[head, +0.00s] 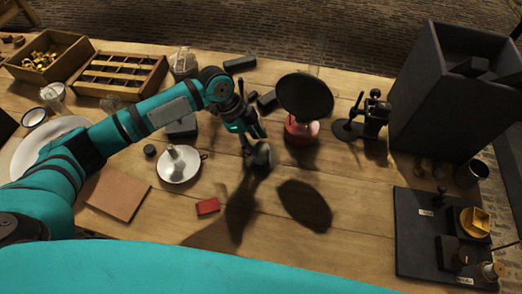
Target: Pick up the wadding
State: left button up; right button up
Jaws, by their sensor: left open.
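My left gripper (252,142) points down over the middle of the table and is open. A small grey rounded lump (263,155) shows right at its fingertips. It may be the wadding, but it is too small and dark to be sure. I cannot tell whether the fingers touch it. My right gripper is not in view.
A red-based stand with a black disc (304,96) is close right of the gripper. A white enamel dish (179,176) lies to the left, a red block (207,206) nearer. A tall dark box (432,105) and a black board (415,235) fill the right. The front middle is clear.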

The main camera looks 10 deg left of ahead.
aim_at(259, 147)
pick_arm(q)
jog(key=x, duration=0.3)
jog(key=shift+s+d+f+p, duration=0.1)
jog(key=shift+d+f+p, duration=0.2)
jog(key=shift+p, duration=0.1)
jog(key=shift+d+f, duration=0.1)
jog(key=shift+f, duration=0.3)
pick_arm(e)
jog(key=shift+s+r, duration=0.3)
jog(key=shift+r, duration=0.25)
pick_arm(q)
jog(key=c, duration=0.6)
jog(key=shift+o, duration=0.2)
jog(key=shift+r, duration=0.1)
jog(key=shift+r, duration=0.5)
jog(key=shift+r+b, duration=0.45)
jog(key=shift+r, duration=0.55)
jog(key=s, duration=0.5)
jog(key=s+d+r+b, duration=0.1)
jog(key=s, duration=0.4)
jog(key=s+d+r, duration=0.1)
jog(key=s, duration=0.4)
jog(key=shift+s+d+b, duration=0.1)
jog(key=shift+s+b, duration=0.3)
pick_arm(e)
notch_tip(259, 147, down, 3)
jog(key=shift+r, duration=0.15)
